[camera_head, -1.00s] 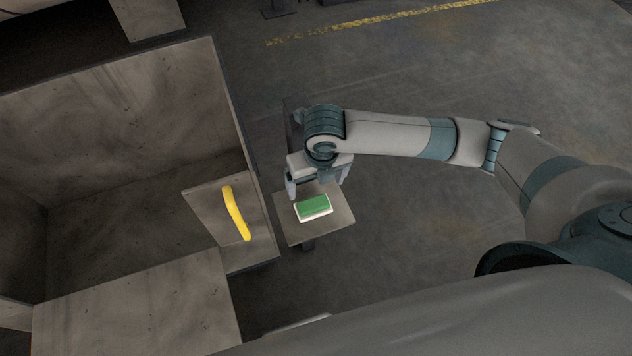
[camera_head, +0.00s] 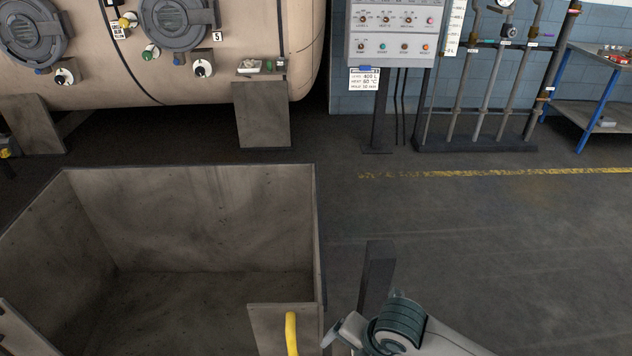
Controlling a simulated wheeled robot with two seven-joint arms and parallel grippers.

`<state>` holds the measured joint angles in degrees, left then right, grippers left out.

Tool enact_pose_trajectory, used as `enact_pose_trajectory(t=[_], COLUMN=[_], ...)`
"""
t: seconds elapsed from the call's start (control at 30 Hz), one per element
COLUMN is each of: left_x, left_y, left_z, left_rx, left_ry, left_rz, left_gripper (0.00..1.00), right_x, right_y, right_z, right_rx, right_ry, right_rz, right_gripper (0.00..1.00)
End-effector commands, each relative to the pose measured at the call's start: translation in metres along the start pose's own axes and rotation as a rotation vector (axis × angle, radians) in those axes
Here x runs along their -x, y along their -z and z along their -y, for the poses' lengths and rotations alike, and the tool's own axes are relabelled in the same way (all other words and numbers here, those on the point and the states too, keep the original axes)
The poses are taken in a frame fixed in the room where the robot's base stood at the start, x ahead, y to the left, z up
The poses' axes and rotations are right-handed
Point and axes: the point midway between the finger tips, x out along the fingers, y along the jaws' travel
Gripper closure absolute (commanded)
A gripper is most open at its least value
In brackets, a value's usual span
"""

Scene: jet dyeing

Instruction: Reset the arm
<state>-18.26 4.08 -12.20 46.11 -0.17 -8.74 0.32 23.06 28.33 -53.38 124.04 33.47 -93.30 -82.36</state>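My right arm (camera_head: 398,325) comes in at the bottom edge, right of the open bin. Its wrist and a pale part of the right hand (camera_head: 344,330) show there. The fingers are cut off by the lower edge, so their opening is hidden. The small stand with the green and white block is out of view, except what looks like its dark post (camera_head: 376,272) behind my wrist. My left gripper and arm are not in view.
The open bin (camera_head: 190,170) with a yellow handle (camera_head: 291,332) fills the lower left. A large beige vessel (camera_head: 210,75) stands behind it. A control panel (camera_head: 393,32), pipes (camera_head: 490,90) and a blue-legged table (camera_head: 590,105) line the back. The floor at right is clear.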

Motion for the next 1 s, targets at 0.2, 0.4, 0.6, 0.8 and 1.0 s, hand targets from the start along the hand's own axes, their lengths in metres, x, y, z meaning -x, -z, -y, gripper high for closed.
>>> enact_pose_trajectory(t=[0.2,0.4,0.6,0.8,1.0], left_x=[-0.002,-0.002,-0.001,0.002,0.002], left_y=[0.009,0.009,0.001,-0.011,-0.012], left_z=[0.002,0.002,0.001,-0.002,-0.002], left_rx=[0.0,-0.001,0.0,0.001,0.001], left_ry=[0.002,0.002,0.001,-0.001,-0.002], left_rz=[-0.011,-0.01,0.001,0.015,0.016], left_gripper=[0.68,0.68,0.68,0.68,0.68], right_x=[-0.001,0.002,0.005,0.01,0.017], right_y=[0.031,0.042,0.047,0.052,0.058], right_z=[0.003,0.026,0.071,0.128,0.171], right_rx=[-0.468,-0.928,-1.407,-1.82,-2.07], right_ry=[-0.099,-0.15,-0.172,-0.179,-0.183], right_rz=[-0.03,-0.037,-0.01,0.062,0.135], right_gripper=[0.13,0.13,0.13,0.13,0.13])
